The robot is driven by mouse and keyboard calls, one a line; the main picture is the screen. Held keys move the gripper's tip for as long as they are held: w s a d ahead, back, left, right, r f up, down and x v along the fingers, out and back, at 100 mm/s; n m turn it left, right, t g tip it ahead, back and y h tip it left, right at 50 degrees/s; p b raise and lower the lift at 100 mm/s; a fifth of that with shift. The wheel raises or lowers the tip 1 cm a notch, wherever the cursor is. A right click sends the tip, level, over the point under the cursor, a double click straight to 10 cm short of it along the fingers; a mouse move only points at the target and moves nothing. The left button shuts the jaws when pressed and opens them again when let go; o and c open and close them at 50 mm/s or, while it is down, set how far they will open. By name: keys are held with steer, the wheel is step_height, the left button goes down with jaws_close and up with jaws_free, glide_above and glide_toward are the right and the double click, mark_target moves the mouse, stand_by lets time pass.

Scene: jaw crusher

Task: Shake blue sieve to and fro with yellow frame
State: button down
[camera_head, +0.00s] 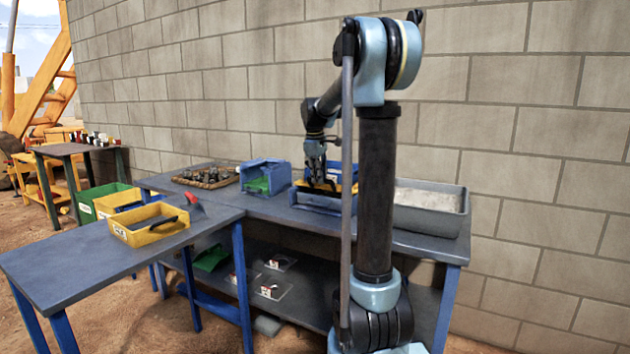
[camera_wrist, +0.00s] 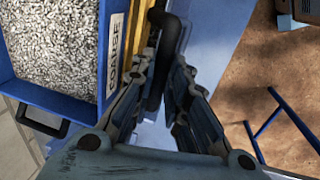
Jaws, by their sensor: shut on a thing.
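In the head view a blue box-like sieve (camera_head: 318,203) stands on the back table, with a yellow frame (camera_head: 333,169) at it. In the wrist view the blue sieve (camera_wrist: 52,99) is at the upper left, and pale grey granules show inside its walls. My gripper (camera_head: 318,184) reaches down at the sieve from above. In the wrist view my gripper (camera_wrist: 163,88) is shut on a black handle (camera_wrist: 168,35) beside the yellow edge. The fingers partly hide the handle.
A grey tray with pale material (camera_head: 430,208) stands right of the sieve. A blue bin with green (camera_head: 264,177) and a basket of dark stones (camera_head: 206,176) are to the left. A yellow bin (camera_head: 148,225) sits on the front table. The wall is close behind.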

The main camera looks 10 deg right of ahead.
steer(key=shift+w+d, duration=0.65)
steer(key=shift+w, duration=0.3)
steer(key=c, duration=1.6)
jaws_free()
steer(key=shift+o, duration=0.2)
steer(key=shift+r, duration=0.1)
step_height(320, 180, up, 12)
steer(key=s+a, duration=0.1)
steer(key=s, duration=0.1)
steer(key=shift+a+f, duration=0.2)
steer(key=shift+f, duration=0.05)
